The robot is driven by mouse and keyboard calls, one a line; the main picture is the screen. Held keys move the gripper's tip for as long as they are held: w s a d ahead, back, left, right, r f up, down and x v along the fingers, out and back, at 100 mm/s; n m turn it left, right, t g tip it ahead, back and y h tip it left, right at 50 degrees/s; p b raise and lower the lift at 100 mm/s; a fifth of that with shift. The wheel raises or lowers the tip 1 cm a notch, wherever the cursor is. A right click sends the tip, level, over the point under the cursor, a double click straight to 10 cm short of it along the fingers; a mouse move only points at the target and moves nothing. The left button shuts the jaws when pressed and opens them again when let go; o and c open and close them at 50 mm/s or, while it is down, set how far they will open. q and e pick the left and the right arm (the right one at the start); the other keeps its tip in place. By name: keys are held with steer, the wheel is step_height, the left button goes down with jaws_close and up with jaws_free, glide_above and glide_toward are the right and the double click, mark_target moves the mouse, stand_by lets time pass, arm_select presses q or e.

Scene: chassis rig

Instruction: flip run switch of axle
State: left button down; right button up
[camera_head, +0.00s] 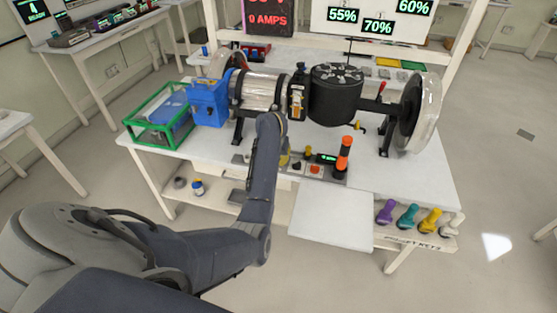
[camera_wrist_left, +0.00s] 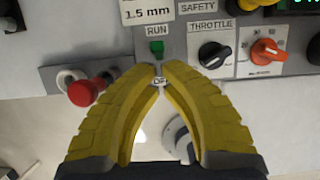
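In the left wrist view, the run switch is on a grey panel (camera_wrist_left: 190,45), with a green piece (camera_wrist_left: 156,47) under the RUN label and an OFF label (camera_wrist_left: 158,82) below. My left gripper (camera_wrist_left: 161,66) has its yellow fingertips close together just below the green piece, around the OFF label. A small pale part shows between the tips; I cannot tell whether they touch it. In the head view, my forearm hides most of the gripper and the switch. The axle assembly, with a black motor (camera_head: 335,97) and clear-rimmed wheel (camera_head: 418,112), lies across the bench behind.
Beside the switch are a red knob (camera_wrist_left: 88,91), a black throttle knob (camera_wrist_left: 214,55) and an orange knob (camera_wrist_left: 265,51). Orange-topped posts (camera_head: 343,160) stand at the panel's right. A blue box (camera_head: 208,103) and green frame (camera_head: 152,139) are on the left. The front shelf (camera_head: 330,220) is clear.

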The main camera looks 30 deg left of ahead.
arm_select(q)
steer(key=shift+s+r, duration=0.2)
steer(key=shift+r, duration=2.4)
